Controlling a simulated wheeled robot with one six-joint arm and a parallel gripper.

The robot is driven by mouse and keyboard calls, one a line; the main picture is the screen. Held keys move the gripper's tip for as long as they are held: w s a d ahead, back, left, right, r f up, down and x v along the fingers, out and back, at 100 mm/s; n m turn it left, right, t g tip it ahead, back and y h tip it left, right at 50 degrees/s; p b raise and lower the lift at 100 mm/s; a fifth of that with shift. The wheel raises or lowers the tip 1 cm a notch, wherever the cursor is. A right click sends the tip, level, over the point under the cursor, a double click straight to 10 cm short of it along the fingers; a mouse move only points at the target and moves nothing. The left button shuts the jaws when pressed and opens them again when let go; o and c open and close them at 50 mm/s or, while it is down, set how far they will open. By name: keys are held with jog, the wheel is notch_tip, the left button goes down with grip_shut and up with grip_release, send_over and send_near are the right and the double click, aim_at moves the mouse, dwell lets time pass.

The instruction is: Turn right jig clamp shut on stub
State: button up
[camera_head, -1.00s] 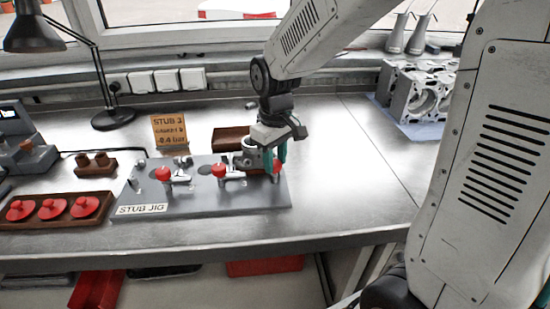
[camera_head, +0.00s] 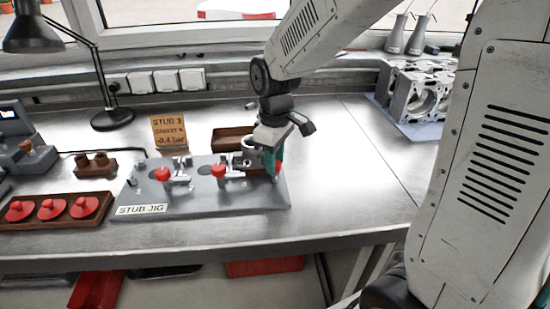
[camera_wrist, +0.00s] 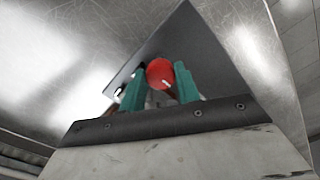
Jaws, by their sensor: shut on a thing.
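The grey stub jig (camera_head: 190,205), labelled "STUB JIG", lies on the bench with several red-knobbed clamps. Two of its knobs, the left knob (camera_head: 162,174) and the middle knob (camera_head: 219,171), stand clear of my gripper. A grey metal ring-like part (camera_head: 248,160) sits near the jig's right end, partly hidden by my gripper; I cannot tell how it is seated. My gripper (camera_head: 274,162) points down at the jig's right end. In the wrist view, its teal fingers are shut on the right clamp's red knob (camera_wrist: 160,73). The clamp's arm is mostly hidden.
A tray with red discs (camera_head: 84,206) lies to the left, below a lamp (camera_head: 113,118). An engine block (camera_head: 420,95) stands at the back right. The bench right of the jig is clear.

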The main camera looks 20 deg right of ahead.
jog(key=o, duration=1)
notch_tip(320, 180, up, 8)
jog(key=s+d+r+m, duration=0.1)
jog(key=s+m, duration=0.1)
jog(key=s, duration=0.5)
jog(key=s+d+m, duration=0.1)
jog(key=s+m, duration=0.2)
jog(key=s, duration=0.4)
jog(key=s+d+r+m+t, duration=0.1)
jog(key=s+m, duration=0.1)
jog(key=s, duration=0.6)
jog(key=shift+d+r+m, duration=0.1)
jog(key=shift+r+m, duration=0.2)
jog(key=shift+m, duration=0.1)
